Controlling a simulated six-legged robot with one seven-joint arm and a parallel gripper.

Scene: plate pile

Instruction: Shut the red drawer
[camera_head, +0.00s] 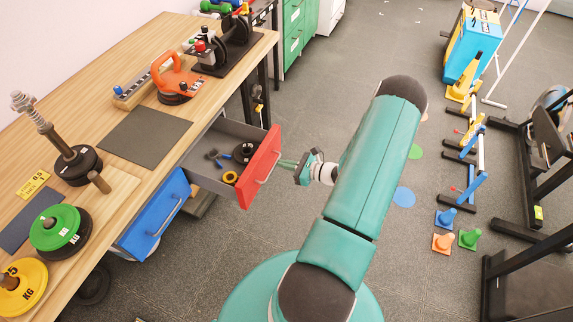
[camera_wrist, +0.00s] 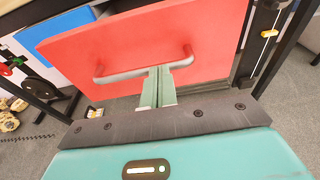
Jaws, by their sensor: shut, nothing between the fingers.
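The red drawer (camera_head: 259,168) stands pulled out from under the wooden table, its grey tray showing several small parts inside. Its red front with a grey bar handle also fills much of the wrist view (camera_wrist: 215,35). My gripper (camera_head: 282,164) is in front of the red face, near the handle. In the wrist view my gripper (camera_wrist: 158,70) has its two green fingers together, with the tips at the middle of the handle bar. Nothing is between them. I cannot tell whether the tips touch the bar or the face.
A blue drawer (camera_head: 153,218) sits left of the red one, slightly out. The wooden table (camera_head: 215,75) carries weight plates, a dark mat (camera_head: 143,137) and an orange kettlebell-like tool (camera_head: 175,82). Cones and low hurdles stand on the floor at right. Floor behind my gripper is open.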

